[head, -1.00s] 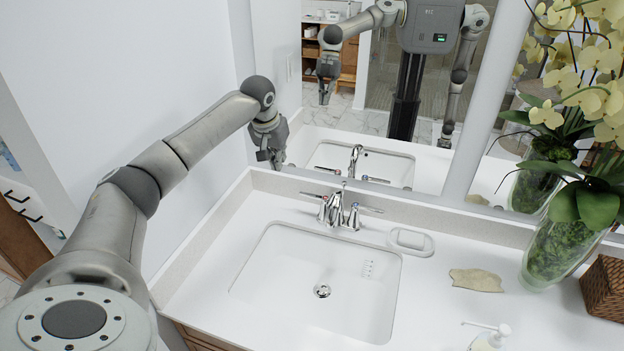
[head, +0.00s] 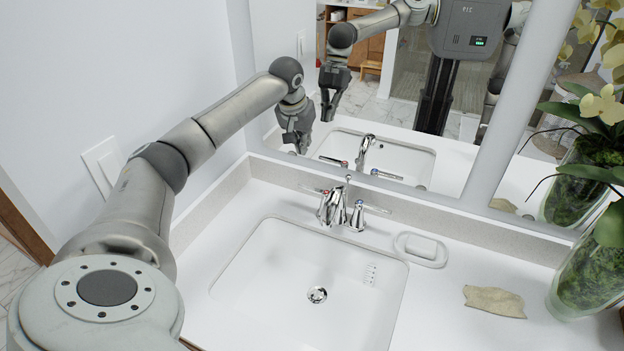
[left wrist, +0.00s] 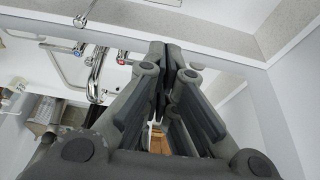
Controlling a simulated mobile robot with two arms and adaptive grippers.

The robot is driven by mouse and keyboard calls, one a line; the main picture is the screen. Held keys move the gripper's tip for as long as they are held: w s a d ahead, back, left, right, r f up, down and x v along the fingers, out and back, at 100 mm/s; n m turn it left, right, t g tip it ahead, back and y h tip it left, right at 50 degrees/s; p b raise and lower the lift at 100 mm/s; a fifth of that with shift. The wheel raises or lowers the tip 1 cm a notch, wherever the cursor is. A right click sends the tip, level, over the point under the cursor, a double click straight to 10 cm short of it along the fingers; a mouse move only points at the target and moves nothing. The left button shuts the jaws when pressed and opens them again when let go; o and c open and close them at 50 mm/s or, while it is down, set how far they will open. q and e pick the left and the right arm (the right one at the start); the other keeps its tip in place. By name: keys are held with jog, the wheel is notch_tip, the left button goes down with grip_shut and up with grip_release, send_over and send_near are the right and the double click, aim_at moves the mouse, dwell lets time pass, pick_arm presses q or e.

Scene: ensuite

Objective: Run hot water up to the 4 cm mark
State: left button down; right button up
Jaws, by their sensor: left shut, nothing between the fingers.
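The chrome faucet (head: 340,205) stands at the back rim of the white sink basin (head: 262,282). Its red-marked handle (head: 322,192) points left and its blue-marked handle (head: 368,209) points right. Small scale marks (head: 371,274) show on the basin's right inner wall. The drain (head: 317,295) shows at the bottom; I see no water in the basin. My left gripper (head: 298,146) is shut and empty, above the back-left counter near the mirror, up and left of the red-marked handle and apart from it. Its closed fingers (left wrist: 170,60) fill the middle of the left wrist view. My right gripper does not show directly.
A mirror (head: 420,95) stands behind the counter and reflects the faucet and my arms. A soap dish (head: 421,249) and a beige cloth-like piece (head: 494,301) lie right of the basin. A glass vase with flowers (head: 590,265) stands farther right. A wall bounds the left side.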

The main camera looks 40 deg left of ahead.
aim_at(314, 191)
pick_arm(q)
jog(key=s+x, duration=0.1)
jog(key=x, duration=1.3)
jog(key=shift+d, duration=0.3)
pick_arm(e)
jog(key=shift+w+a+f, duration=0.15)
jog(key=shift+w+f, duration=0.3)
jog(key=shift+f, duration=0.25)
pick_arm(q)
jog(key=shift+f, duration=0.15)
jog(key=shift+w, duration=0.1)
